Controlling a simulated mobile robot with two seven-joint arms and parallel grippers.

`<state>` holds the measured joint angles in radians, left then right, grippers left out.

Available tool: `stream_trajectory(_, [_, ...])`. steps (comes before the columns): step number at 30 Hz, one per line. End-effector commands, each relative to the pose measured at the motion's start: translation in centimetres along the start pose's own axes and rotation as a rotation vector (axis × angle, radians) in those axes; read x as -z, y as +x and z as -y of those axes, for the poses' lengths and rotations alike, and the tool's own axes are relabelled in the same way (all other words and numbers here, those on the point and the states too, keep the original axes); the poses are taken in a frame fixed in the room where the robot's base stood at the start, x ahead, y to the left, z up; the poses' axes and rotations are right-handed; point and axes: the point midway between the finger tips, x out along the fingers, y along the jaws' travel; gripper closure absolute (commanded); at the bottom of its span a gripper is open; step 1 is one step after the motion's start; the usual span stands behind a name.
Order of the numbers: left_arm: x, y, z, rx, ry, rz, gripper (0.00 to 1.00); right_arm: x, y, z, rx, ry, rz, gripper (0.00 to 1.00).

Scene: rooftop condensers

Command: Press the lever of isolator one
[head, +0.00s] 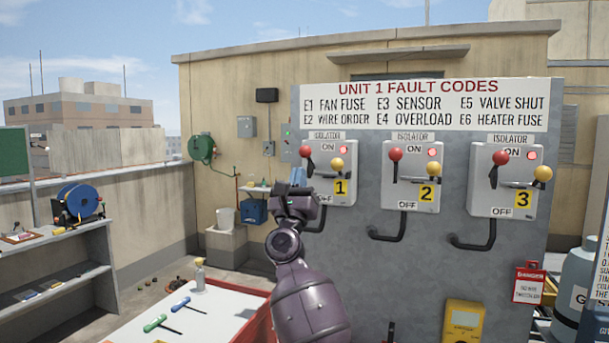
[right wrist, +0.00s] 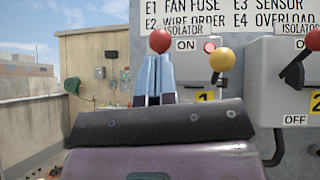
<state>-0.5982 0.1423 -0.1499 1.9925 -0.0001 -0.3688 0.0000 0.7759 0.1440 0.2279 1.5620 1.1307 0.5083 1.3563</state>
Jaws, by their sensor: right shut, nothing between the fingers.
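Isolator one (head: 345,199) is a white box on the grey panel, marked ON above, OFF below and a yellow number 1. Its lever has a red ball (head: 305,151) on a dark arm, up at the ON end. A yellow ball (head: 337,164) and a lit red lamp (head: 350,152) are beside it. My right gripper (head: 298,174) is shut and empty, its blue-grey fingers upright just below and left of the red ball. In the right wrist view the red ball (right wrist: 160,40) shows just above the fingertips (right wrist: 154,62); contact cannot be told. My left gripper is out of view.
Isolator two (head: 412,190) and isolator three (head: 500,190) stand to the right, also with red balls up and lamps lit. Bent dark pipes run below the boxes. A white-topped table (head: 190,310) with tools is at lower left, a shelf (head: 60,265) further left.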

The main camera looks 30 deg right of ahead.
Motion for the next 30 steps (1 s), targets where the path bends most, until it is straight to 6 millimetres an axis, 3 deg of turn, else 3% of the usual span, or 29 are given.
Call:
stream_trajectory(9, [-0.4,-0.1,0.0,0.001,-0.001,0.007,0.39,-4.2,-4.8,0.5,0.0,0.005,-0.003,1.0])
stream_trajectory(15, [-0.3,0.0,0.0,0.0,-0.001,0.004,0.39,-5.9,-6.7,0.7,0.0,0.003,-0.002,1.0])
stream_trajectory(30, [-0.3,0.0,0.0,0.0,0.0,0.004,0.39,-6.5,-7.3,0.8,0.0,0.001,-0.001,1.0])
